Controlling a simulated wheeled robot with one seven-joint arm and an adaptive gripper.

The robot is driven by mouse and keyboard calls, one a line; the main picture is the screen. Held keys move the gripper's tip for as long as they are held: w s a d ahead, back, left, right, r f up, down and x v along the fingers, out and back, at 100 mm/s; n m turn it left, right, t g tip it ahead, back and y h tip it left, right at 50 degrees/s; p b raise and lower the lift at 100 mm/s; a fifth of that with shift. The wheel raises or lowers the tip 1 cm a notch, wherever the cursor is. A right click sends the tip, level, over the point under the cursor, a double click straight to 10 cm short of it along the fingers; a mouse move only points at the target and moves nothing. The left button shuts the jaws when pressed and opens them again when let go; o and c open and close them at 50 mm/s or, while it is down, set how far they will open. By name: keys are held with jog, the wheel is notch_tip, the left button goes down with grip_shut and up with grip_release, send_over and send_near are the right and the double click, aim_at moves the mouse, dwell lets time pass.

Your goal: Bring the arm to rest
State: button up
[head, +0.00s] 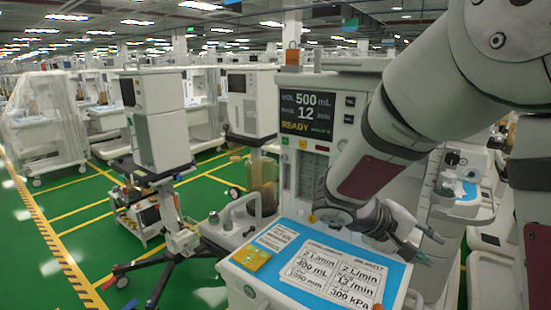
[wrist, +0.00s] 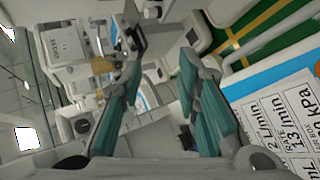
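My arm (head: 430,80) comes in from the upper right of the head view and bends down over the anaesthesia cart. My gripper (head: 428,246) is above the right part of the cart's blue work surface (head: 312,228), with its fingers pointing right. In the wrist view the gripper's (wrist: 160,72) two teal-padded fingers stand apart. Nothing is between them, so it is open and empty. I cannot tell its exact height above the surface.
The cart's display (head: 310,113) reads 500 mL, 12 and READY. Printed cards (head: 325,269) and a yellow block (head: 252,258) lie on the blue surface. A white machine on a wheeled stand (head: 158,128) is at left. Green floor (head: 75,200) shows between the carts.

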jog(key=s+a+r+t+y, duration=0.1)
jog(key=s+a+r+y, duration=0.1)
jog(key=s, duration=0.5)
jog(key=s+a+r+m+t+y, duration=0.1)
jog(key=s+a+y, duration=0.4)
jog(key=s+y, duration=0.1)
jog(key=s+a+r+y, duration=0.2)
jog(key=s+a+y, duration=0.1)
jog(key=s, duration=0.5)
jog(key=shift+s+a+r+t+y, duration=0.25)
jog(key=shift+s+r+t+y, duration=0.05)
jog(key=shift+s+t+y, duration=0.1)
jog(key=shift+c, duration=0.2)
